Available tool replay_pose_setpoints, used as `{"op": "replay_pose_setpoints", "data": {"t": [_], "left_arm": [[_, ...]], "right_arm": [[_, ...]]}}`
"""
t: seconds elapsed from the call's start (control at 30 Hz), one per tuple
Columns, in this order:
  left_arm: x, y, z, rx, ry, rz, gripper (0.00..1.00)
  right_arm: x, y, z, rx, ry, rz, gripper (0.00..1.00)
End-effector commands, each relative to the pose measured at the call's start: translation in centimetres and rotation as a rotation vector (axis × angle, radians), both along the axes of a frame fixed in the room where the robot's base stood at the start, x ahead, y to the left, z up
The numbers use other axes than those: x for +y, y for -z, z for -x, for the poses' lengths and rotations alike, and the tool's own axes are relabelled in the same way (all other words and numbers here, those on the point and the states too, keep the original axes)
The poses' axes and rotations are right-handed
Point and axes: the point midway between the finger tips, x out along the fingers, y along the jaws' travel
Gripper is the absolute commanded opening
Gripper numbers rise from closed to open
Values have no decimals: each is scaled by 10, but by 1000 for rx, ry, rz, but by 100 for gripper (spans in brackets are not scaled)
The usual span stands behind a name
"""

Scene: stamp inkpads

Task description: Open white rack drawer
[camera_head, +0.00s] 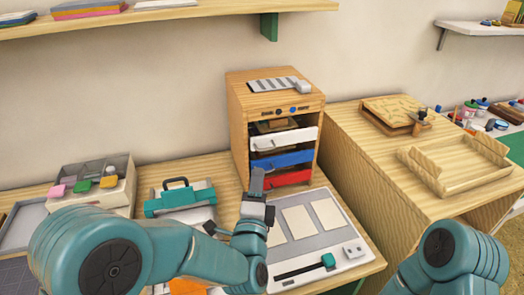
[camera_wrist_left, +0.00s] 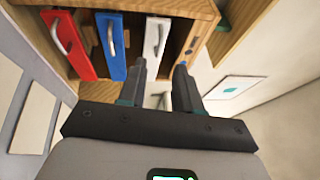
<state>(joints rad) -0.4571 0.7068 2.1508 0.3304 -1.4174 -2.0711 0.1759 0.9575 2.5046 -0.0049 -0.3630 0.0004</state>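The wooden rack (camera_head: 240,110) stands on the table against the wall. My left gripper (camera_head: 257,182) is in front of the rack, low and near the blue and red drawers in the head view. In the left wrist view its two fingers (camera_wrist_left: 161,70) are apart with nothing between them, pointing toward the white drawer and short of its handle. My right gripper is out of view; only my right arm shows.
The blue drawer (camera_head: 283,158) and red drawer (camera_head: 283,179) sit below the white one. A grey board with pale cards (camera_head: 325,247) lies before the rack. A teal case (camera_head: 180,199) stands left. A wooden cabinet (camera_head: 375,165) stands close on the right.

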Motion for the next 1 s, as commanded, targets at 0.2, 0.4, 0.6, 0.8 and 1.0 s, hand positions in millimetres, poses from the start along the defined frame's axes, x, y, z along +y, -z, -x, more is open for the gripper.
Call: {"op": "replay_pose_setpoints", "data": {"t": [0.2,0.4,0.6,0.8,1.0], "left_arm": [[-5,-9,-52,-1,0,1,34],[-8,-13,-84,0,1,0,34],[-9,-14,-97,0,1,0,34],[-9,-14,-98,0,2,0,34],[-9,-14,-97,0,2,0,0]], "right_arm": [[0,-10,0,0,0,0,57],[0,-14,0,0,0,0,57],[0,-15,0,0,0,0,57],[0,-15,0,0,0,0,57],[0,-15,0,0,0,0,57]]}}
